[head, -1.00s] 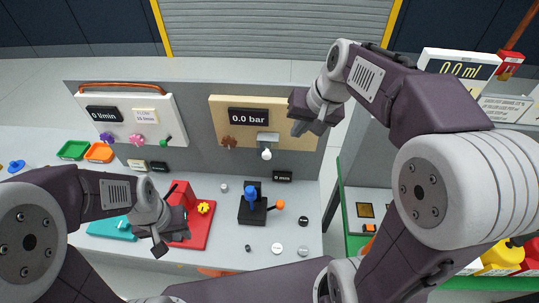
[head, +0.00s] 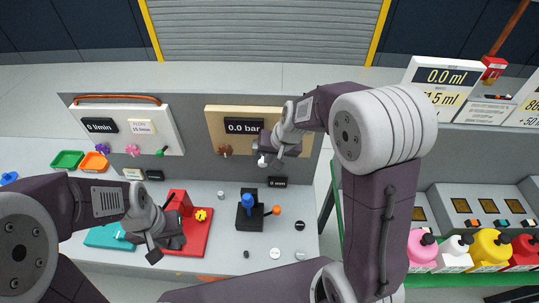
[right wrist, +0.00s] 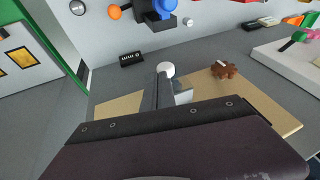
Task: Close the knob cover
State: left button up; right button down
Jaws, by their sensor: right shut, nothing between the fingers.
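The beige panel (head: 214,122) with the "0.0 bar" display stands at the back wall. The knob cover, a grey piece with a white ball handle (head: 262,161), is on its lower right part and is mostly hidden by my right gripper (head: 270,148) in the head view. In the right wrist view the white ball (right wrist: 166,69) and the grey cover piece (right wrist: 184,93) show right by the shut fingers (right wrist: 163,90). I cannot tell whether they touch. My left gripper (head: 162,230) is open and empty over the bench, near a red stand (head: 195,235).
A brown star knob (head: 225,150) is on the panel, left of the cover. A black stand with a blue knob (head: 247,205) and an orange ball (head: 276,210) is on the bench below. A white panel (head: 170,120) stands at left; coloured bottles (head: 490,248) stand at right.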

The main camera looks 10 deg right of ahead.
jog(key=shift+f, duration=0.1)
jog(key=shift+w+a+f, duration=0.1)
jog(key=shift+w+a, duration=0.05)
jog(key=shift+a, duration=0.7)
pick_arm(q)
jog(key=shift+s+d+r, duration=0.25)
jog(key=shift+d+r, duration=0.05)
pick_arm(e)
jog(key=shift+s+f, duration=0.2)
jog(key=shift+s, duration=0.05)
pick_arm(q)
jog(key=shift+r+p, duration=0.1)
jog(key=shift+p, duration=0.2)
pick_arm(e)
jog(key=shift+r, duration=0.1)
